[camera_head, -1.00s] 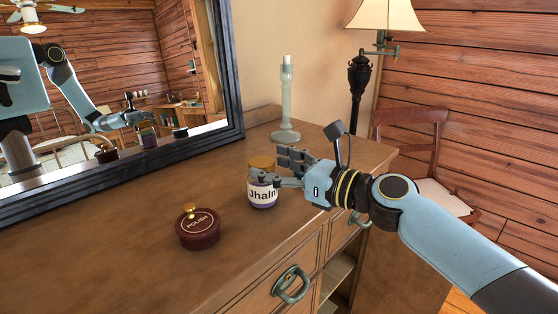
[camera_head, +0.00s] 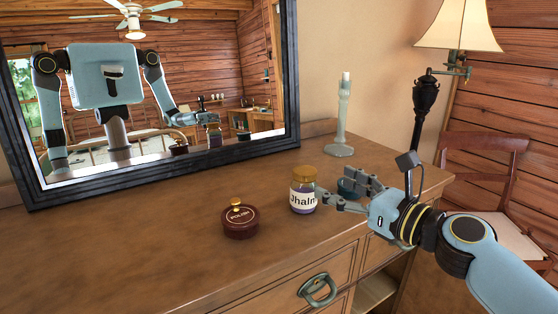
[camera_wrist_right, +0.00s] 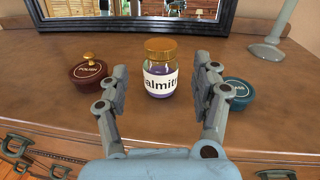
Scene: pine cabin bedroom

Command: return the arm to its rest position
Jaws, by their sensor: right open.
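My right gripper (camera_head: 350,193) is over the dresser top, just right of a glass jar (camera_head: 304,190) with a gold lid, a white label and purple contents. In the right wrist view the right gripper (camera_wrist_right: 162,92) is open, its fingers spread wide. There the jar (camera_wrist_right: 160,82) stands upright beyond and between the fingertips, and the gap between is empty.
A dark red polish tin (camera_head: 240,220) sits left of the jar. A teal tin (camera_head: 348,187) is partly behind my right gripper. A pale candlestick (camera_head: 343,125) stands behind, near the mirror (camera_head: 290,140). The dresser top (camera_head: 130,260) is clear at front left.

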